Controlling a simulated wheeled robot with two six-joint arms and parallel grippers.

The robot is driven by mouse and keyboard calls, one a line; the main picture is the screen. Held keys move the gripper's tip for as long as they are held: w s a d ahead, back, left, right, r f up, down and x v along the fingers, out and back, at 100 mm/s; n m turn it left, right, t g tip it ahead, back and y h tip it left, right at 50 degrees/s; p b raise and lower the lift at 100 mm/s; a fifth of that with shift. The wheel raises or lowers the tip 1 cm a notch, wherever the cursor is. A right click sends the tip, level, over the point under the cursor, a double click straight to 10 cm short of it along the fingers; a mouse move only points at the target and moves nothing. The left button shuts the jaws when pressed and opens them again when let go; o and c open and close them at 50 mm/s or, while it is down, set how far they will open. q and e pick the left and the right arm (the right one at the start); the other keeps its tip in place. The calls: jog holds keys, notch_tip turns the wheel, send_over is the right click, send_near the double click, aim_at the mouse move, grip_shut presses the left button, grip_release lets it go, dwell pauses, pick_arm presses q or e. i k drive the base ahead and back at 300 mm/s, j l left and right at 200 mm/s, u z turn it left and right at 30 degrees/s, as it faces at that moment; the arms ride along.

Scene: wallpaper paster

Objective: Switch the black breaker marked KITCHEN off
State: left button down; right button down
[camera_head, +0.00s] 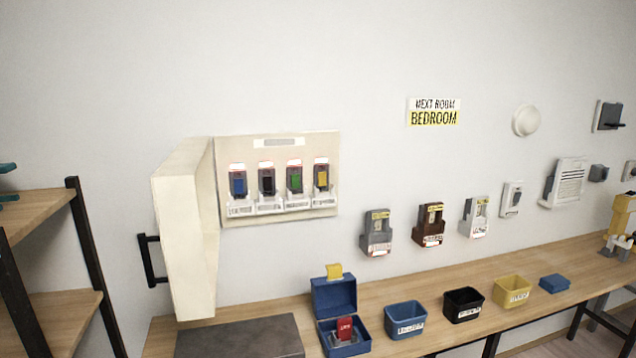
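A cream breaker panel (278,145) is on the wall left of centre, its door (185,235) swung open to the left with a black handle (150,260). Inside is a row of breakers: blue (238,184), black (267,183), green (294,180) and yellow (321,177). The black breaker is second from the left. White labels sit below the breakers, but their print is too small to read, so I cannot make out KITCHEN. I cannot tell which way the black breaker's switch is set. Neither of my grippers shows in the view.
A wooden bench (395,293) runs below, holding a dark mat (240,338), an open blue box (335,297), and blue (405,319), black (463,304) and yellow (512,291) bins. Several wall devices hang right of the panel. A shelf (35,214) stands at left.

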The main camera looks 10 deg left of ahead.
aim_at(268, 180)
jog(key=i+l+z, duration=0.15)
jog(key=i+z, duration=0.15)
jog(key=i, duration=0.55)
